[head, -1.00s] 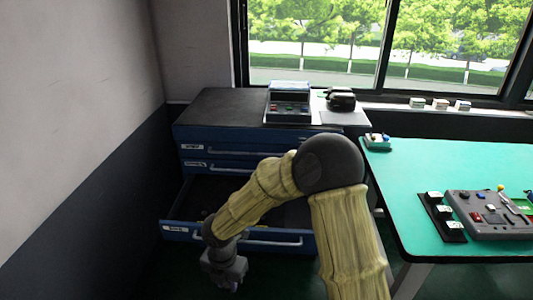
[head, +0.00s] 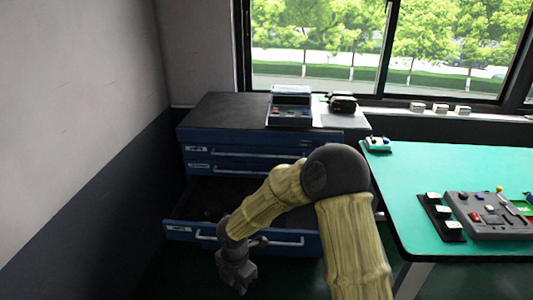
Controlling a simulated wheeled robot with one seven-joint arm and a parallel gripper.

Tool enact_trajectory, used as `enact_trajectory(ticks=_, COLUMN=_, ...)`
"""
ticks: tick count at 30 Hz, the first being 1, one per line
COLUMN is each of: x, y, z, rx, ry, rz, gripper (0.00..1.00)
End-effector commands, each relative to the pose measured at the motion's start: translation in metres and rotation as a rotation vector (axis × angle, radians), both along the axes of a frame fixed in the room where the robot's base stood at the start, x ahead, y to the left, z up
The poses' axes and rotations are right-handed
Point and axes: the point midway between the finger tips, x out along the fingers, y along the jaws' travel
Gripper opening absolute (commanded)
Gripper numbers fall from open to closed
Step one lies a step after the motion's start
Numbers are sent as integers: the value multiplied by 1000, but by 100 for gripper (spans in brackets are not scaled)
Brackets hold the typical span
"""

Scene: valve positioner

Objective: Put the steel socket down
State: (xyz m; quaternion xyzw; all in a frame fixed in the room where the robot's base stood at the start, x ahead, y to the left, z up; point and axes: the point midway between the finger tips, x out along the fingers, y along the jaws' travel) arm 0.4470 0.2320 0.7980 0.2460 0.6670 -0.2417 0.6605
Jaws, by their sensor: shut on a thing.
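My gripper (head: 240,286) hangs pointing down in front of the open blue drawer (head: 183,231), a little left of the middle of its handle and below the drawer front. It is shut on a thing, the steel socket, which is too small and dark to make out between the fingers. My yellow arm crosses in front of the drawer's right side and hides part of its inside. The visible inside of the drawer is dark, and I cannot tell small things in it.
The blue cabinet (head: 232,108) carries a control box (head: 290,110) and a dark device (head: 342,102). On the right a green-topped table (head: 430,170) holds a grey panel (head: 490,215) and a black block strip (head: 441,217). A wall stands left; dark floor lies in front.

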Motion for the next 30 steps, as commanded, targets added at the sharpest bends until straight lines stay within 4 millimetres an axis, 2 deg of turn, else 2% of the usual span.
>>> enact_trajectory(ticks=5, x=18, y=-17, z=-16, rx=2, ry=6, rz=-228, gripper=2)
enact_trajectory(ticks=14, x=57, y=-58, z=-52, rx=2, ry=17, rz=-795, gripper=2)
enact_trajectory(ticks=21, x=86, y=-105, z=-82, rx=-1, ry=22, rz=-1271, gripper=2)
enact_trajectory(ticks=30, x=114, y=-167, z=-120, rx=-6, ry=21, rz=-1856, gripper=2)
